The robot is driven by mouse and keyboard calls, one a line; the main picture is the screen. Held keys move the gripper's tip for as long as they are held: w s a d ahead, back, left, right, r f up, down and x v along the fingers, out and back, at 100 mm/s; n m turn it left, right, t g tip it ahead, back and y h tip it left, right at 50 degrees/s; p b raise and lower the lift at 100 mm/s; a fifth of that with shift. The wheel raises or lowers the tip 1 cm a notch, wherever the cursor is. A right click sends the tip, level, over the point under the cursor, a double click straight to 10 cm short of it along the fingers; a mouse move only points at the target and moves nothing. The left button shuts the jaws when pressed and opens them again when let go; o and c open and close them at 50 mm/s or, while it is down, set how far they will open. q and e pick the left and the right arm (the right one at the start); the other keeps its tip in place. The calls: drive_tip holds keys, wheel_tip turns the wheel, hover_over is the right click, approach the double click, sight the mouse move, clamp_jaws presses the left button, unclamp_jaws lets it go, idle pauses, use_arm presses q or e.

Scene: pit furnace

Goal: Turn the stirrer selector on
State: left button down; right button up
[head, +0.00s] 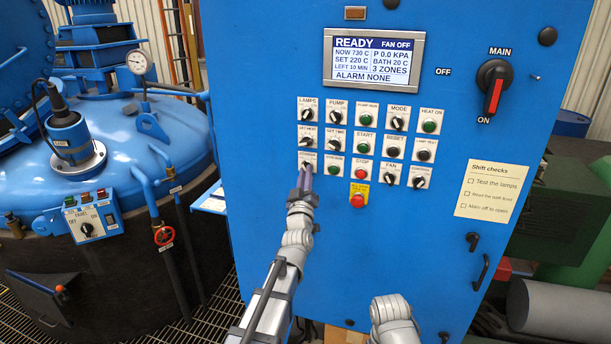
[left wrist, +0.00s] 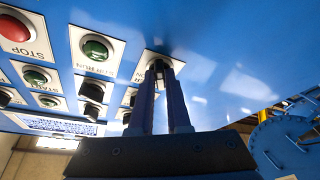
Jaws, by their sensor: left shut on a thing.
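The stirrer selector (head: 307,161) is the knob at the left end of the lowest full row on the blue panel. Its label is mostly hidden by my gripper and too small to read. My left gripper (head: 305,175) reaches up to it from below and is shut on its knob. In the left wrist view the two dark fingers (left wrist: 163,85) stand on either side of the selector's knob, in front of its white plate (left wrist: 176,64). The knob's pointing direction is hidden. A green STIR RUN light (left wrist: 96,48) sits beside it. My right gripper is not in view.
The panel display (head: 374,55) reads READY, FAN OFF, ALARM NONE. A red STOP button (head: 361,173) and a red mushroom button (head: 357,200) are close to the right. The MAIN handle (head: 494,90) points to ON. The blue furnace vessel (head: 120,165) stands at left.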

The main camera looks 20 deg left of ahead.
use_arm(q)
drive_tip(key=shift+a+m, duration=0.1)
drive_tip(key=shift+m, duration=0.3)
drive_tip(key=shift+w+a+r+m+h, duration=0.15)
drive_tip(key=shift+m+h, duration=1.3)
drive_tip(key=shift+m, duration=1.3)
drive_tip(key=shift+s+a+f+m+h, duration=0.1)
drive_tip(key=shift+a+m+h, duration=0.1)
drive_tip(key=shift+m+h, duration=1.9)
drive_tip(key=shift+w+a+r+m+h, duration=0.15)
drive_tip(key=shift+m+h, duration=0.7)
drive_tip(key=shift+m, duration=2.5)
drive_tip(key=shift+s+f+m, duration=0.1)
drive_tip(key=shift+f+m, duration=0.05)
drive_tip(key=shift+m, duration=0.15)
drive_tip(key=c, duration=0.9)
unclamp_jaws()
drive_tip(key=shift+s, duration=0.1)
